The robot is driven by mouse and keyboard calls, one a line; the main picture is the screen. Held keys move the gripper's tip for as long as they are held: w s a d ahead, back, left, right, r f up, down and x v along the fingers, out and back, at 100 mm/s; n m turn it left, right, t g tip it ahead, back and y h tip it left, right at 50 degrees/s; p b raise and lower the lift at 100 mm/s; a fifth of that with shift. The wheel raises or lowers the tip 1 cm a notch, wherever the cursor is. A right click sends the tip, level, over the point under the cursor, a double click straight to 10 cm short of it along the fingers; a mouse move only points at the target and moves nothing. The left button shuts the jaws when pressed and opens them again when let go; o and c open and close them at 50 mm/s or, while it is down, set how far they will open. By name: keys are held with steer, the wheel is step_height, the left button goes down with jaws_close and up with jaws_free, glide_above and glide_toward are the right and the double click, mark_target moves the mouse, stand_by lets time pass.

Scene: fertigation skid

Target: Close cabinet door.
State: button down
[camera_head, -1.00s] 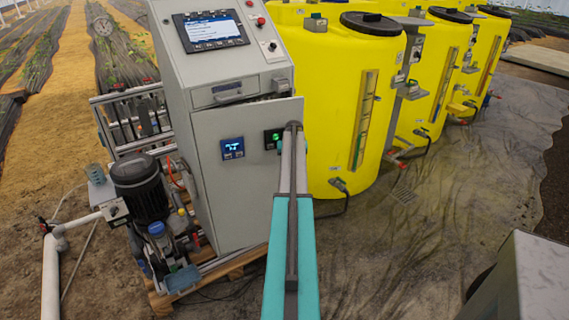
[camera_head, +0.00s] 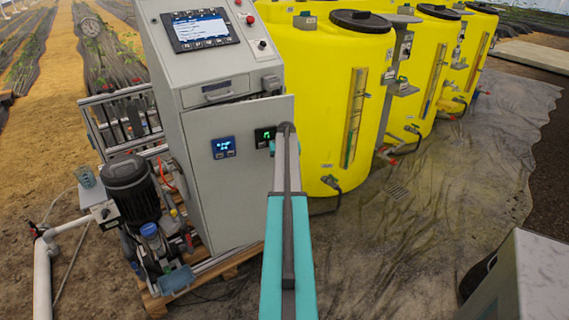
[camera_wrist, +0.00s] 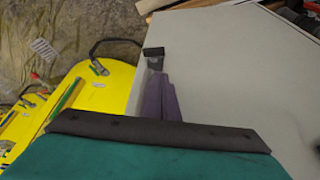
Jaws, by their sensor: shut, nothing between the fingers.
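The cabinet door (camera_head: 215,190) is a light grey panel on the front of the grey control cabinet (camera_head: 210,70). It stands slightly ajar, with a dark gap along its top edge and its free side at the right. In the wrist view the door's pale face (camera_wrist: 240,65) fills the right side. My gripper is at the end of my teal and grey arm, by the door's upper right edge. In the wrist view its narrow dark fingers (camera_wrist: 154,55) are shut and empty beside the door's edge; I cannot tell whether they touch it. In the head view my arm hides the fingertips.
Several yellow tanks (camera_head: 325,105) stand close to the right of the cabinet. A dark pump (camera_head: 135,190) and white pipe (camera_head: 42,265) are at the lower left. A grey box (camera_head: 540,270) is at the lower right. The sheeted floor (camera_head: 420,230) between is clear.

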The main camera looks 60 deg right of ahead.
steer(key=s+b+v, duration=0.1)
steer(key=v, duration=0.9)
steer(key=shift+s+b, duration=0.35)
steer(key=shift+s, duration=0.1)
steer(key=shift+d, duration=0.1)
